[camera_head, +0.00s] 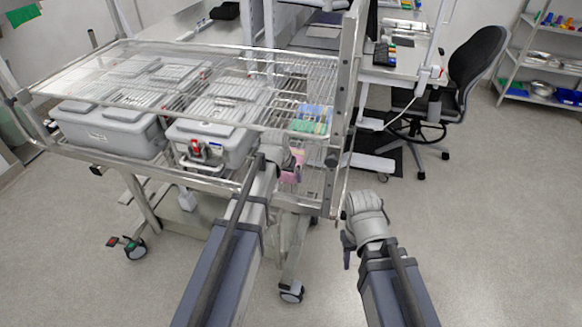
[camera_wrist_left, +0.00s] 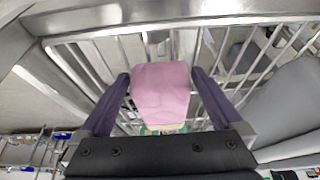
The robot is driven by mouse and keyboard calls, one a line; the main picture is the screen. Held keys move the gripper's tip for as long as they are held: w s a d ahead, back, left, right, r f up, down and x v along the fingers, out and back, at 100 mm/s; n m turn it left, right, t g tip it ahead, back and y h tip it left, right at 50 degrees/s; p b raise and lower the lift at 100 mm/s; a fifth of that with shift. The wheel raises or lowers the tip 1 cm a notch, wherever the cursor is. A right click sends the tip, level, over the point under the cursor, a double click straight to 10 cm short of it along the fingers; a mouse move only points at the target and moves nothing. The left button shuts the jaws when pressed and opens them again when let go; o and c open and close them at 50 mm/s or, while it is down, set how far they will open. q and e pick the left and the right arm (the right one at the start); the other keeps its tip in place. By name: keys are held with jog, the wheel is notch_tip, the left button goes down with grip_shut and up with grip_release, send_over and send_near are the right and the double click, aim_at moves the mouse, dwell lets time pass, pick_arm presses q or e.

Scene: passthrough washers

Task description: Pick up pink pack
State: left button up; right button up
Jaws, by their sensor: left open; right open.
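The pink pack (camera_head: 291,174) lies at the front right of the cart's wire shelf, partly hidden by my left gripper (camera_head: 296,165). In the left wrist view the pink pack (camera_wrist_left: 160,92) sits between the two dark fingers of my left gripper (camera_wrist_left: 160,75), which are open. A narrow gap shows on each side of the pack near the fingertips. My right gripper (camera_head: 348,243) is over the floor, to the right of the cart and away from the pack. Its fingers are hard to make out.
Two grey lidded boxes (camera_head: 110,128) (camera_head: 212,142) stand on the cart left of the pack. Blue and green packs (camera_head: 311,120) lie behind it. The cart's metal frame (camera_head: 343,110) rises on the right. An office chair (camera_head: 470,70) stands further right, with open floor in front.

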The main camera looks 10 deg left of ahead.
pick_arm(q)
jog(key=shift+f, duration=0.1)
jog(key=shift+c, duration=0.2)
jog(key=c, duration=1.5)
